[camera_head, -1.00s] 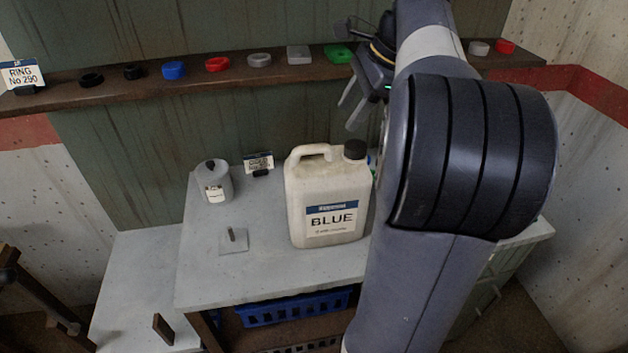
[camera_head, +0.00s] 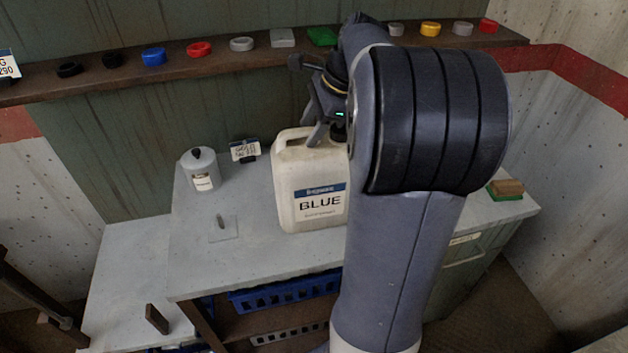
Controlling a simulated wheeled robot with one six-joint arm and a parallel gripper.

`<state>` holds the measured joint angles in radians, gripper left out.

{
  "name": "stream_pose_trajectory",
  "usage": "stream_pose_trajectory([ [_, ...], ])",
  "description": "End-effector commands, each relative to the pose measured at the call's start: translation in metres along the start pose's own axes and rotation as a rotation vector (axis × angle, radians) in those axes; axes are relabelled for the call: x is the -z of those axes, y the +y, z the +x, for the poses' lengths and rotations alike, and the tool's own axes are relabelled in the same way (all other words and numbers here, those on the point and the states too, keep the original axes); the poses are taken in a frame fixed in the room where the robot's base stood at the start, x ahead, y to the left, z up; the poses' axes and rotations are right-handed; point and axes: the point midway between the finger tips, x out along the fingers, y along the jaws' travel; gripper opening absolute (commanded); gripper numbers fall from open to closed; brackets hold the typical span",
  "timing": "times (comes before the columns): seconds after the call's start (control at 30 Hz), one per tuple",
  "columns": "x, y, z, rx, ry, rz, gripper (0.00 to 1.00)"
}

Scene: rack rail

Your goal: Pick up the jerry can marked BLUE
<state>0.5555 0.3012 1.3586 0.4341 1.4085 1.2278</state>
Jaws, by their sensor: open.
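I cannot tell whether the fingers touch the can or lie around the handle.
A grey canister (camera_head: 201,170) and a small plate with a peg (camera_head: 222,227) are left of the can. A sign (camera_head: 244,150) stands behind. A shelf (camera_head: 110,80) with several coloured rings runs above. A brown block (camera_head: 507,187) lies at the right.

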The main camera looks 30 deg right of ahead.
Motion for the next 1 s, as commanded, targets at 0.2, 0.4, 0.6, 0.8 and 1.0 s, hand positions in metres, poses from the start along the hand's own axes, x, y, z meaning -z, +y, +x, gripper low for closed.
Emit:
stream_pose_trajectory([
  [0.2,0.0001,0.0001,-0.0003,0.0,0.0,0.0,0.35],
  [0.4,0.0001,0.0001,-0.0005,0.0,0.0,0.0,0.19],
  [0.6,0.0001,0.0001,-0.0005,0.0,0.0,0.0,0.03],
  [0.8,0.0001,0.0002,-0.0006,-0.001,0.0,0.0,0.0],
  [1.0,0.0001,0.0002,-0.0006,-0.001,0.0,0.0,0.0],
])
